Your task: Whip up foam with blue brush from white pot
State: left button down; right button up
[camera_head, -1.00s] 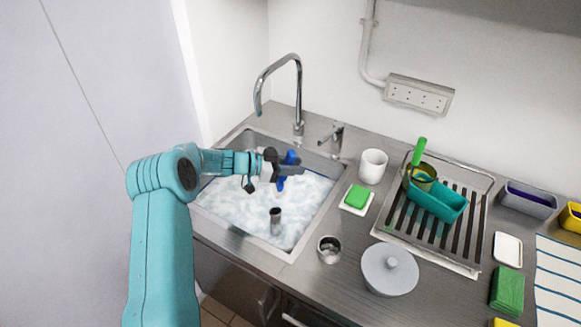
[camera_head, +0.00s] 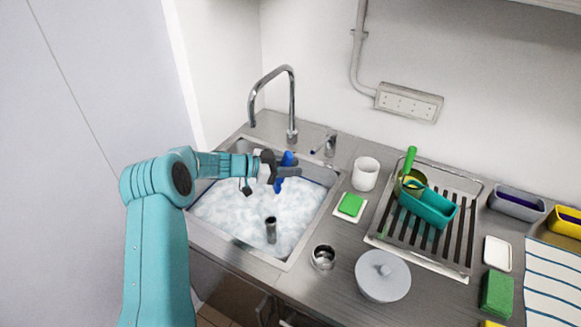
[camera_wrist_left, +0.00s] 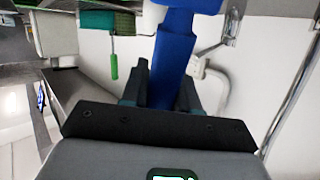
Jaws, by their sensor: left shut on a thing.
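My left gripper (camera_head: 277,170) is shut on the blue brush (camera_head: 288,158) and holds it above the foam-filled sink (camera_head: 301,262). The brush handle also shows between the fingers in the left wrist view (camera_wrist_left: 174,60); the brush's far end is out of that view. White foam (camera_head: 250,215) covers the water in the sink, and a dark upright tube (camera_head: 271,230) stands up out of it. A white pot (camera_head: 365,174) stands upright on the counter, right of the sink and apart from the brush. My right gripper is not in view.
A chrome faucet (camera_head: 291,110) arches behind the sink. A green sponge (camera_head: 351,204), a small metal cup (camera_head: 323,257) and a grey lidded pot (camera_head: 383,275) stand right of the sink. A dish rack (camera_head: 425,262) with a teal container (camera_head: 430,207) is further right.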

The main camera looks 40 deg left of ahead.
aim_at(285, 153)
pick_arm(q)
notch_tip(285, 153, up, 3)
jog(key=p, duration=0.2)
jog(key=shift+r+p, duration=0.15)
jog(key=shift+p, duration=0.2)
jog(key=shift+r, duration=0.9)
